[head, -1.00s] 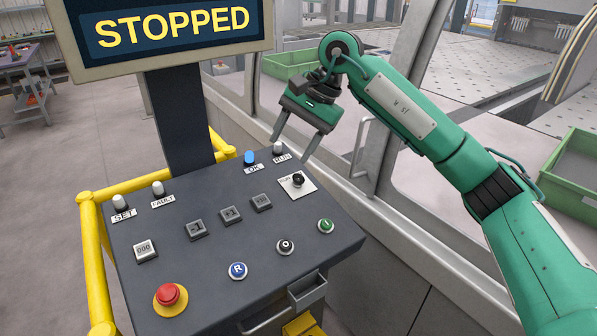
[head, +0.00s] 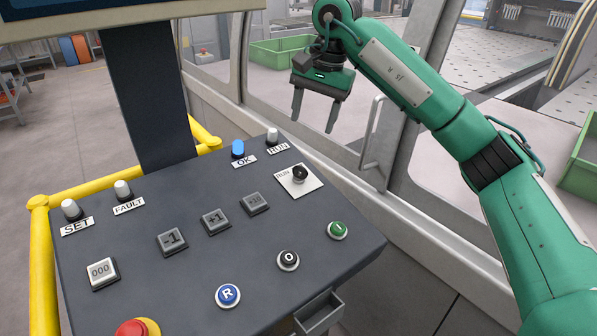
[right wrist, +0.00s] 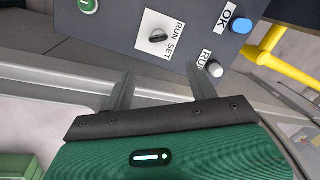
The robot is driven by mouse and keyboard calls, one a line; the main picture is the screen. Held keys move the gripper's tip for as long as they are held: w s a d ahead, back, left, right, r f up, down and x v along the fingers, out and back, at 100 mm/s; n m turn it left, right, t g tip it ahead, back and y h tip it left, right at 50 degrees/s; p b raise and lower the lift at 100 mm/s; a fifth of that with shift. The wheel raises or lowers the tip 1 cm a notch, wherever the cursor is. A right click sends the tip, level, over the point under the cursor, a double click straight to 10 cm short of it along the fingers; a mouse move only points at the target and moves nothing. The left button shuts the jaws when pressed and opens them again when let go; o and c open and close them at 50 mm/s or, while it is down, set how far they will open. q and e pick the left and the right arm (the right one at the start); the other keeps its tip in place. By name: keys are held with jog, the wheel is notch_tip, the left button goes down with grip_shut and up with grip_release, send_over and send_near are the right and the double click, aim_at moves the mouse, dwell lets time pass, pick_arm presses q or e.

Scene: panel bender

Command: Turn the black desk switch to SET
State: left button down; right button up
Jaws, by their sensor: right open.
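The black desk switch (head: 299,175) is a round knob on a white square plate at the back right of the sloping grey console. RUN can be read on the plate in the head view. The right wrist view shows the knob (right wrist: 158,37) with RUN and SET on its plate; which mark it points at I cannot tell. My right gripper (head: 313,124) is open and empty, fingers pointing down, above and behind the switch and apart from it. In the right wrist view its fingers (right wrist: 158,84) sit below the plate in the picture. My left gripper is not in view.
The console (head: 200,265) carries several buttons, including a blue R (head: 228,295), a black O (head: 288,260) and a green one (head: 338,230). OK and RUN lamps stand near the switch. A yellow rail (head: 42,250) and a glazed machine wall flank it.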

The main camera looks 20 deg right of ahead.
jog(key=p, duration=0.2)
send_over(302, 167)
jog(key=d, duration=0.1)
notch_tip(302, 167, down, 6)
jog(key=shift+s+d, duration=0.1)
jog(key=shift+s, duration=0.05)
jog(key=f, duration=0.3)
jog(key=a+f+p, duration=0.1)
jog(key=f, duration=0.1)
jog(key=shift+w+f, duration=0.5)
jog(key=shift+f, duration=0.55)
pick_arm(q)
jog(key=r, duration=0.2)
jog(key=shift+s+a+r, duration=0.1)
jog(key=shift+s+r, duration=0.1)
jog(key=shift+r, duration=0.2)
pick_arm(e)
jog(key=shift+c, duration=0.5)
